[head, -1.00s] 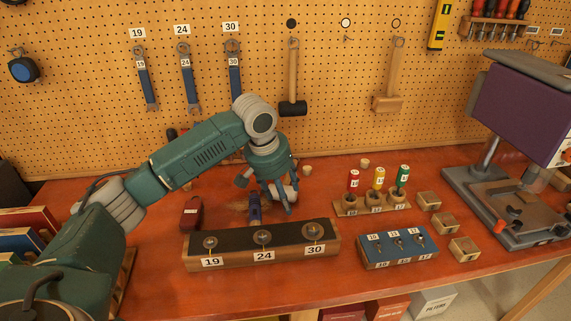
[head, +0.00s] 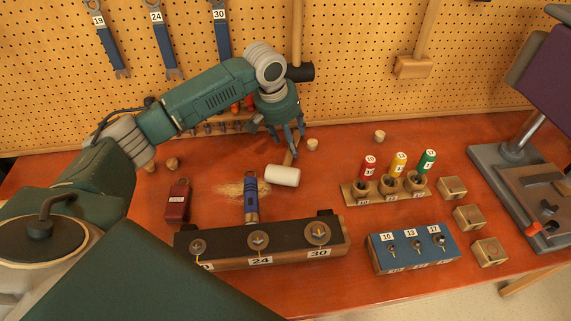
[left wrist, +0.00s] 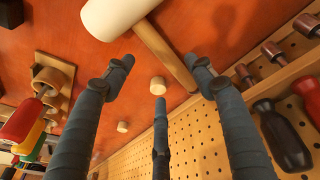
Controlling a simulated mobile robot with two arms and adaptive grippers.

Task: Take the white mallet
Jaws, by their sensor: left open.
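The white mallet lies on the red bench top, with its white head (head: 282,176) toward me and its wooden handle (head: 290,156) running back toward the pegboard. My left gripper (head: 285,143) is open, fingers pointing down, over the handle behind the head. In the left wrist view the head (left wrist: 115,14) is at the top, and the handle (left wrist: 163,52) runs between the spread fingers of the gripper (left wrist: 162,68). I cannot tell whether any finger touches the handle. My right gripper is in neither view.
A black-topped block with bolts (head: 338,250) stands in front. A rack of coloured screwdrivers (head: 352,194) is at right. The pegboard (head: 350,90) rises close behind the gripper.

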